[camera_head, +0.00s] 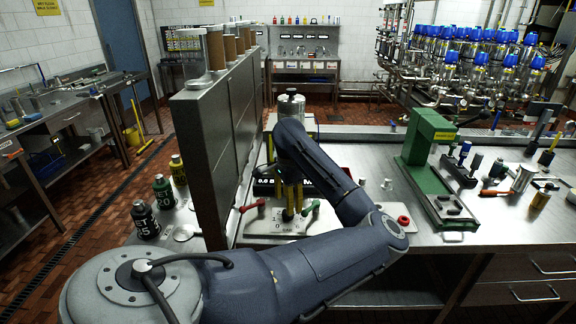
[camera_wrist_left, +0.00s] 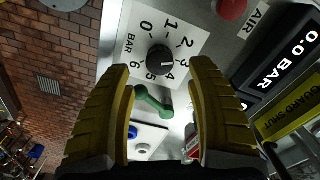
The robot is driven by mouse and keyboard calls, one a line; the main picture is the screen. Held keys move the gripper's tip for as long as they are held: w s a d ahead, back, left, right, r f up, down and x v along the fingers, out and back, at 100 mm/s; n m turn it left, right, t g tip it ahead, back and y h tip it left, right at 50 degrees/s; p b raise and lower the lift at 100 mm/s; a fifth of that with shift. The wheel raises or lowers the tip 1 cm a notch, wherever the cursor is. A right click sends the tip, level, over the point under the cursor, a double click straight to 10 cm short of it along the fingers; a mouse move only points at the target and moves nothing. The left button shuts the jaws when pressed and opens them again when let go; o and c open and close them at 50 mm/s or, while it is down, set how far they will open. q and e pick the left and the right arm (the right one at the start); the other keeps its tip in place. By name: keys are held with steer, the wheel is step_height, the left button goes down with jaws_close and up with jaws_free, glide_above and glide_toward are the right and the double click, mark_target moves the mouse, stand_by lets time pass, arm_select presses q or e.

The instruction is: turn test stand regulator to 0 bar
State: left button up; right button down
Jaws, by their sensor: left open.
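The regulator knob (camera_wrist_left: 160,58) is black and round, on a white dial plate (camera_wrist_left: 127,58) marked 0 to 6 and BAR. A small white mark shows on the knob's lower right, roughly toward 3 or 4; I cannot tell exactly. A black display (camera_wrist_left: 285,60) reads 0.0 BAR. My left gripper (camera_wrist_left: 160,75) is open, its yellow fingers on either side of the view, with the knob between and beyond the tips. I cannot tell if they touch it. In the head view the left gripper (camera_head: 289,195) is over the test stand plate (camera_head: 268,226); my arm hides part of it.
A green lever (camera_head: 311,207) and red lever (camera_head: 250,206) stand close to the gripper. A red button (camera_head: 403,221) is on the right. A grey upright panel (camera_head: 215,130) rises at left. A green press (camera_head: 425,150) stands further right.

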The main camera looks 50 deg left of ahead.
arm_select(q)
step_height(320, 180, up, 7)
steer(key=shift+r, duration=0.15)
stand_by(0.4)
step_height(320, 180, up, 5)
steer(key=w+m, duration=0.1)
steer(key=m, duration=0.7)
steer(key=f+m, duration=0.2)
steer(key=f, duration=0.3)
steer(key=f+m, duration=0.3)
steer(key=f, duration=0.3)
steer(key=s+f+m, duration=0.1)
steer(key=f+m, duration=0.1)
steer(key=f, duration=0.4)
steer(key=shift+f+m, duration=0.15)
steer(key=shift+m, duration=0.15)
